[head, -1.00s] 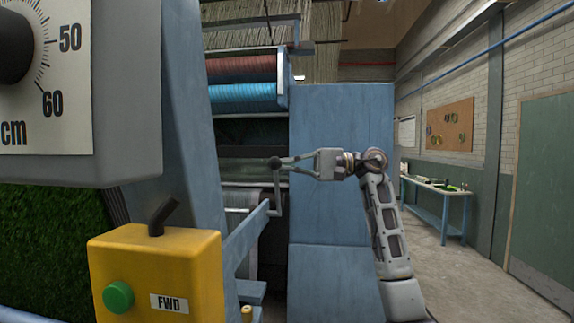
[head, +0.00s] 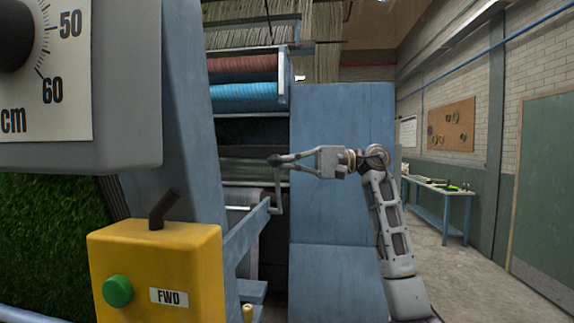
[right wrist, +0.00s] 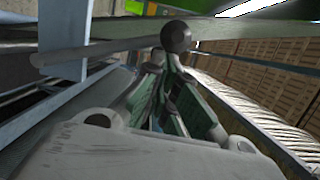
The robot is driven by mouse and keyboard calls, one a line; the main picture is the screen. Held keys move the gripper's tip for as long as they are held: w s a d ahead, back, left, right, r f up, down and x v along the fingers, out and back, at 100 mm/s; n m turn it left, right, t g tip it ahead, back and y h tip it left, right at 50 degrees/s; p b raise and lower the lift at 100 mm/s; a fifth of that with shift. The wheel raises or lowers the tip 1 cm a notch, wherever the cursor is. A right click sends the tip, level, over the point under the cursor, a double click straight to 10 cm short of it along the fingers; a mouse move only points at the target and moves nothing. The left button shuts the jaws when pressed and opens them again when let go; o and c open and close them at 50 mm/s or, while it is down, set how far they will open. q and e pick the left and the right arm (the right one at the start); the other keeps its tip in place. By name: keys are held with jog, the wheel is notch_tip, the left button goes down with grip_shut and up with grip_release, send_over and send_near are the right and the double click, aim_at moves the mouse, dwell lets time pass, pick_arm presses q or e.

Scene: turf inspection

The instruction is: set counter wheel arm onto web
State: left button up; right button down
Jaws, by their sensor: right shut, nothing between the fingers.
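A dark ball knob (head: 273,160) shows at the tip of my right gripper (head: 284,160) in the head view, in front of the machine's rollers. A thin grey bracket (head: 278,195) stands below it. In the right wrist view the ball (right wrist: 176,37) sits just beyond my fingertips (right wrist: 160,62), with a grey rod (right wrist: 95,50) running left from it. My right gripper is shut with nothing between its fingers; I cannot tell whether it touches the ball. The wheel of the counter arm and its contact with the web are not clear. My left gripper is out of view.
A yellow control box (head: 160,270) with a green button and a grey gauge housing (head: 90,150) stand close at left. Blue machine panels (head: 340,180) rise behind my right arm. A workbench (head: 440,188) stands at the right wall, with open floor before it.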

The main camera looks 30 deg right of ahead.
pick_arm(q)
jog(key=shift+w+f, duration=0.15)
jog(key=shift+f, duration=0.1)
pick_arm(e)
jog(key=shift+s+a+f, duration=0.1)
jog(key=shift+s, duration=0.05)
pick_arm(q)
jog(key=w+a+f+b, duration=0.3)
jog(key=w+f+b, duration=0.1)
jog(key=b, duration=0.2)
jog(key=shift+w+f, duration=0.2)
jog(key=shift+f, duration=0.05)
pick_arm(e)
jog(key=s+a+f+n+h, duration=0.1)
jog(key=s+a+f+n, duration=0.1)
jog(key=s+n, duration=0.3)
jog(key=shift+a+f+n+h, duration=0.15)
jog(key=shift+a+n+h, duration=0.2)
jog(key=shift+a, duration=0.35)
